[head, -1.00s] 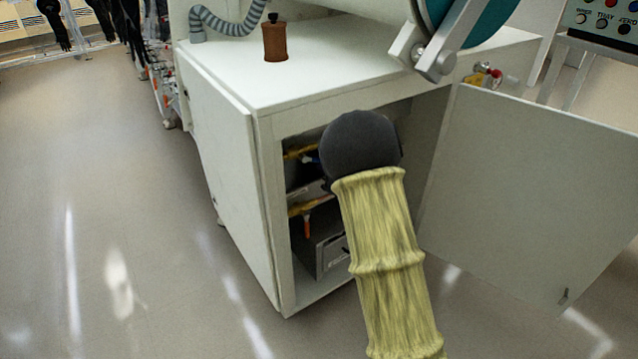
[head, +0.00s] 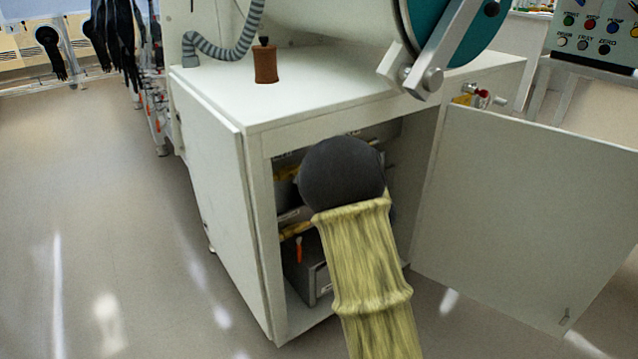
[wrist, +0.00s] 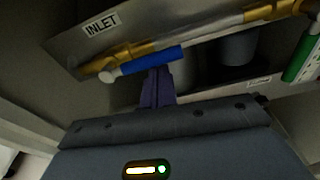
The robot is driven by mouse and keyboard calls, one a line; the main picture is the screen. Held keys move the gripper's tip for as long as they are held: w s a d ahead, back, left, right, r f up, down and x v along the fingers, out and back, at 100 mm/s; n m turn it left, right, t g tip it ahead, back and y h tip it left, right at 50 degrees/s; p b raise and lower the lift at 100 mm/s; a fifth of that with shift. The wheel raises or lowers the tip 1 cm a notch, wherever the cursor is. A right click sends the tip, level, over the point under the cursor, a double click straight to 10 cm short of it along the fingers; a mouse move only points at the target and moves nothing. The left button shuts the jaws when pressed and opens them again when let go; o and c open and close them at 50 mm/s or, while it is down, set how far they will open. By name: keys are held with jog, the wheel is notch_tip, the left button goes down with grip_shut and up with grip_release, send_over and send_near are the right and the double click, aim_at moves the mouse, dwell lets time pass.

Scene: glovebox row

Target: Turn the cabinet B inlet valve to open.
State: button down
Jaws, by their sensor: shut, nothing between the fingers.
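In the wrist view the inlet valve's blue lever (wrist: 152,63) lies roughly along a brass pipe (wrist: 215,50), below a plate marked INLET (wrist: 101,23). The lever's pale tip is at its left end. My gripper (wrist: 156,80) is shut and empty, its fingertips just below the lever's middle. I cannot tell whether they touch it. In the head view my sleeved arm reaches into the open cabinet (head: 257,215), and my dark wrist hides the gripper and the inlet lever. No cabinet letter is readable.
A green handle (wrist: 302,55) is at the right in the wrist view. An orange handle (head: 299,249) hangs lower in the cabinet, near a grey box (head: 318,280). The cabinet door (head: 520,220) stands open to the right. A brown bottle (head: 265,64) stands on top. The floor at left is clear.

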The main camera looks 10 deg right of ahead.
notch_tip(320, 180, down, 4)
jog(key=b, duration=0.5)
jog(key=p+v, duration=0.4)
jog(key=v, duration=0.5)
jog(key=shift+s+r, duration=0.1)
dwell(0.5)
